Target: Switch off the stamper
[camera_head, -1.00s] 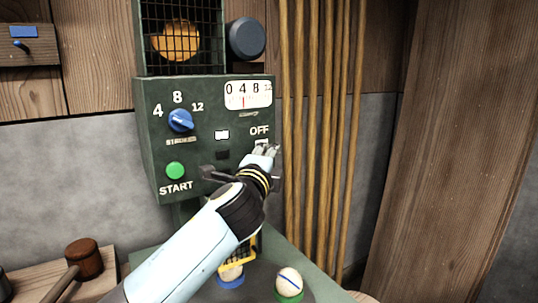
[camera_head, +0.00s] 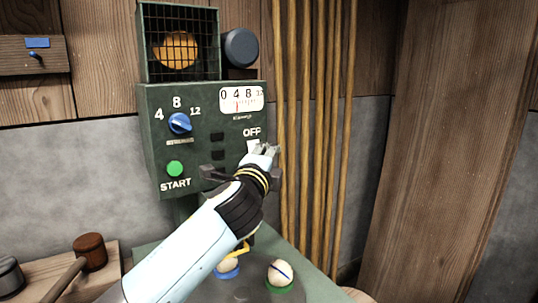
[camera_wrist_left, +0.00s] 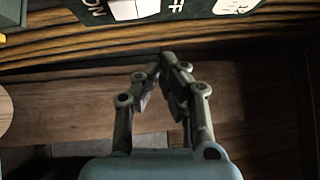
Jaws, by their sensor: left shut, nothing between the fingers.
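In the wrist view the switch (camera_wrist_left: 126,9) shows at the top edge, between ON and OFF lettering. The left fingers (camera_wrist_left: 163,62) are shut and empty, with their tips apart from the switch in that view. The small indicator windows (camera_head: 217,137) are dark. My right gripper is not in view.
A blue dial knob (camera_head: 179,123) and a green START button (camera_head: 175,168) are left on the box. A scale (camera_head: 241,98) is at upper right. Below stand two egg-like pieces (camera_head: 280,272) on a dark disc. Yellowish vertical rods (camera_head: 305,130) run close to the right.

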